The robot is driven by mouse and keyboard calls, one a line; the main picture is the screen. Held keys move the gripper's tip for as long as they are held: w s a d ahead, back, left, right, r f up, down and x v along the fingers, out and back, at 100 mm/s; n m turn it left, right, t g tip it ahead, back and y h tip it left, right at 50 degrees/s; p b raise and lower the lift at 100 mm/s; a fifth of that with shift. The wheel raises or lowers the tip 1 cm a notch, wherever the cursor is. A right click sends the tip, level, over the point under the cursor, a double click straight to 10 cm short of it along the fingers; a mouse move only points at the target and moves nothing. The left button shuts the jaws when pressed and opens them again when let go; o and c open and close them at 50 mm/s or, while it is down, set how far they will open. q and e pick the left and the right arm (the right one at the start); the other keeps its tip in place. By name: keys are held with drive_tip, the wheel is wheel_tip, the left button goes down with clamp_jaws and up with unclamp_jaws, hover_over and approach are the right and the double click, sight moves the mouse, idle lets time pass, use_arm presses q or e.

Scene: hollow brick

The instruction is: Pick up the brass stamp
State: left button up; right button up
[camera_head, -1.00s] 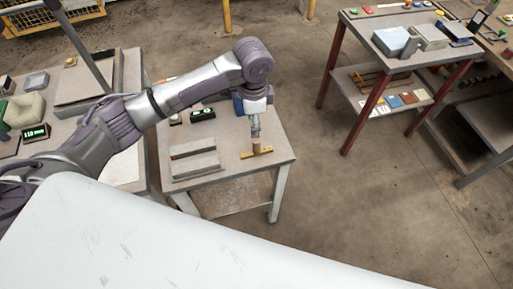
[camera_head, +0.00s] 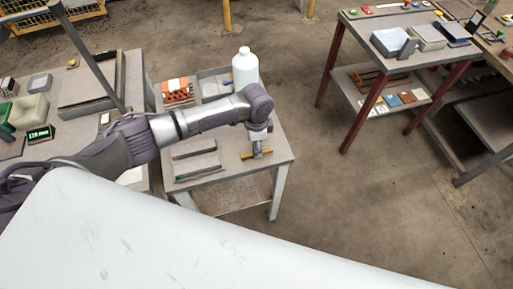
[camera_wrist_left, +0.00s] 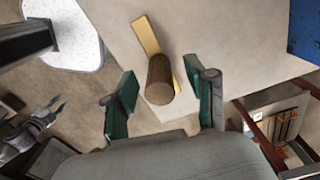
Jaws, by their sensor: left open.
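The brass stamp (camera_head: 248,156) stands near the right side of the small grey table. It has a flat yellow bar as its base, and in the left wrist view its round brown handle (camera_wrist_left: 160,82) points up toward the camera. My left gripper (camera_head: 258,150) is over the stamp, pointing down, and hides part of the handle in the head view. In the left wrist view the left gripper (camera_wrist_left: 161,100) is open, with one green-padded finger on each side of the handle. Clear gaps show between handle and fingers.
On the same table (camera_head: 225,180) are a white bottle (camera_head: 245,68), an orange hollow brick (camera_head: 177,91), a grey tray (camera_head: 212,84) and a slotted grey block (camera_head: 196,160) left of the stamp. A cluttered bench (camera_head: 75,125) adjoins at left. Open floor lies right.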

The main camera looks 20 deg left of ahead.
use_arm(q)
clamp_jaws()
drive_tip(key=shift+r, duration=0.15)
idle(0.4)
drive_tip(key=shift+r, duration=0.25)
drive_tip(key=r, duration=0.1)
drive_tip(key=d+r+b, duration=0.1)
drive_tip(key=r, duration=0.1)
drive_tip(key=shift+s+r, duration=0.1)
drive_tip(key=shift+r, duration=0.2)
drive_tip(key=s+d+r+b, duration=0.3)
drive_tip(key=d+r, duration=0.3)
drive_tip(key=d, duration=0.4)
drive_tip(key=shift+s+r, duration=0.35)
